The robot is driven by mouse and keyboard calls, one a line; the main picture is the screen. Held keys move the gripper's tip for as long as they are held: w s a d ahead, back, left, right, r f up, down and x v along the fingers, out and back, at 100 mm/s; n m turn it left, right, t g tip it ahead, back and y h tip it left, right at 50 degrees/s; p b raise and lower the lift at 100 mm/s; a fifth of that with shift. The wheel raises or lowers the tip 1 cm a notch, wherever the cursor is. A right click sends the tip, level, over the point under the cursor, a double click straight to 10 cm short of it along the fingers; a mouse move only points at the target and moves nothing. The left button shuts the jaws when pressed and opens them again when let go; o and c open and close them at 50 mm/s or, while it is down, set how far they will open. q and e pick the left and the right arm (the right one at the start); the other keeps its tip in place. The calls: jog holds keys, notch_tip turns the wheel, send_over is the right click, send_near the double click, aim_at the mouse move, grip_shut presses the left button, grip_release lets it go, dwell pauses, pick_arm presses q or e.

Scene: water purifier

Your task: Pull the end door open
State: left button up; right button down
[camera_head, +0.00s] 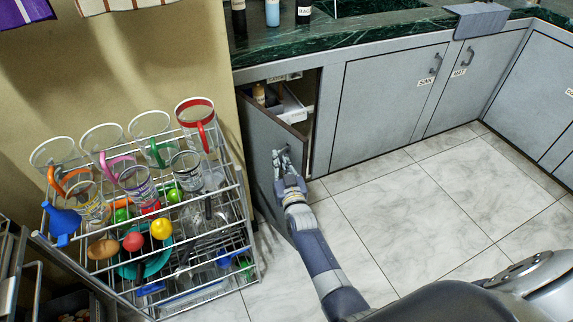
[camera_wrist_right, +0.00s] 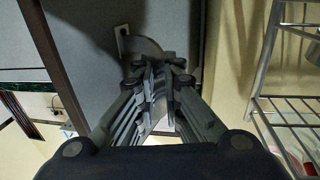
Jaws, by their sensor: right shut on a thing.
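The end door (camera_head: 262,135) is the grey leftmost cabinet door under the counter. It stands partly open, swung out toward the dish rack, with the cabinet inside (camera_head: 292,104) showing behind its edge. My right gripper (camera_head: 282,158) is at the door's face, shut on its handle. In the right wrist view the fingers (camera_wrist_right: 158,75) close together at the handle (camera_wrist_right: 144,48) against the grey door panel (camera_wrist_right: 85,35). The fingers hide much of the handle. My left gripper is not in view.
A wire dish rack (camera_head: 248,232) with cups and coloured utensils stands close left of the door. The sink door (camera_head: 385,105) and mat door (camera_head: 475,85) are shut. Bottles (camera_head: 271,12) stand on the green counter (camera_head: 345,32). The tiled floor (camera_head: 430,205) at right is clear.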

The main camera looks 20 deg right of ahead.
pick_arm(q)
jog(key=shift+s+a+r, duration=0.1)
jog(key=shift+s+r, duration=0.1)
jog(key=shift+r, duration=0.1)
pick_arm(e)
jog(key=shift+s+f, duration=0.25)
jog(key=shift+f, duration=0.05)
jog(key=c, duration=2)
grip_release()
jog(key=shift+r+h, duration=0.25)
jog(key=shift+h, duration=0.05)
